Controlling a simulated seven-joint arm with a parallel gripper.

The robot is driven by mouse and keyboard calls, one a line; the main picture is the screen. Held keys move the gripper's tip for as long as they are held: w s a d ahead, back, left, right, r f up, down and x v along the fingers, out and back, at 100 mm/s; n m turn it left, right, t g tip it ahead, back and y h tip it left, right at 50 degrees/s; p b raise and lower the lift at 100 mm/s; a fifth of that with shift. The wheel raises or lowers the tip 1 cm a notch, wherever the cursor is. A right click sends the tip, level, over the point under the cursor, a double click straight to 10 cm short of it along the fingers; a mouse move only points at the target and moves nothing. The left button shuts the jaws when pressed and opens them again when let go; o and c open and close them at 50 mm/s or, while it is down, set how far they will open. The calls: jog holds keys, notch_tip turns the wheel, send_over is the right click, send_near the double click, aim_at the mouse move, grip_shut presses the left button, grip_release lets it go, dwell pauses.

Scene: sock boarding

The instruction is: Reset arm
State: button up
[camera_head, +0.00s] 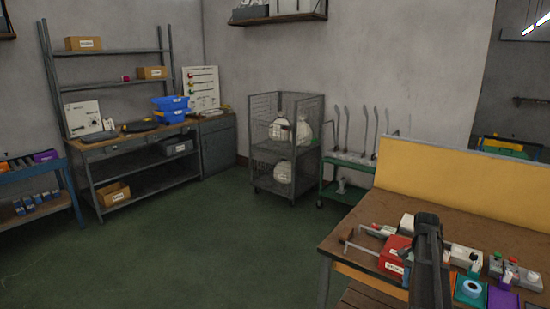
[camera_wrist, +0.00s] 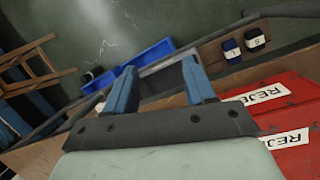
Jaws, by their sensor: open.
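My gripper (camera_wrist: 160,63) shows in the wrist view with two blue fingers spread apart and nothing held between them. It is above the edge of a wooden bench, with the green floor beyond. In the head view a dark part of my arm (camera_head: 428,262) stands in front of the workbench (camera_head: 385,205) at the right and hides some of what lies behind it. The fingertips cannot be made out there.
Red bins labelled "REJE..." (camera_wrist: 285,98) lie close right of my gripper. Two dark labelled items (camera_wrist: 255,39) and a blue tray (camera_wrist: 140,66) are beyond it. A wooden stool (camera_wrist: 32,66) is at left. The bench has a yellow back panel (camera_head: 465,183). Open floor (camera_head: 200,245) lies left.

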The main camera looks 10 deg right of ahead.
jog(key=s+a+f+n+g, duration=0.1)
jog(key=s+a+f+n, duration=0.25)
jog(key=a+f, duration=0.9)
jog(key=s+a+f+n+g, duration=0.1)
jog(key=s+a+f+n, duration=0.3)
jog(key=a+f, duration=0.8)
jog(key=s+a+f+n, duration=0.1)
jog(key=s+a+f, duration=0.3)
jog(key=s, duration=0.5)
jog(key=s+a+f+n+g+h, duration=0.1)
jog(key=s+a+f+n, duration=0.1)
jog(key=s+f, duration=0.6)
jog(key=s+a+f+n, duration=0.2)
jog(key=s+a+f, duration=0.3)
jog(key=s, duration=0.5)
jog(key=shift+s+a+f+g, duration=0.2)
jog(key=shift+a+f+g, duration=0.15)
jog(key=shift+f, duration=0.5)
